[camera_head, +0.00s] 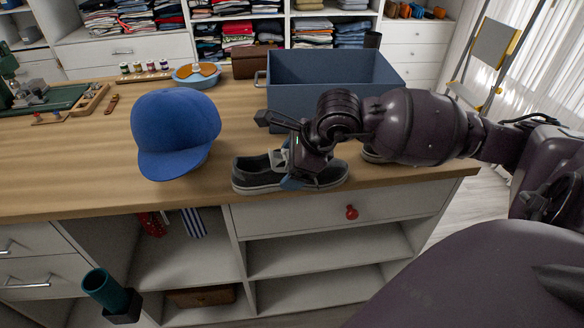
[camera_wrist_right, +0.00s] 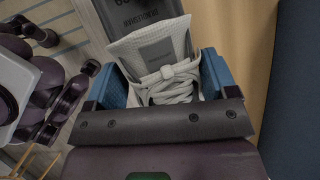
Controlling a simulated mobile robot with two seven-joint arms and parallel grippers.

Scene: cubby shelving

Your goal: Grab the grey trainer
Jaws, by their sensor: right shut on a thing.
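In the right wrist view, the blue fingers (camera_wrist_right: 165,85) sit on both sides of the trainer's pale tongue and white laces (camera_wrist_right: 172,82). My left gripper is not in view.
A blue cap (camera_head: 174,130) stands left of the trainer. A blue-grey open box (camera_head: 300,104) stands close behind my right gripper. A drawer with a red knob (camera_head: 351,212) and open shelves lie below the counter edge. The counter's left front is clear.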

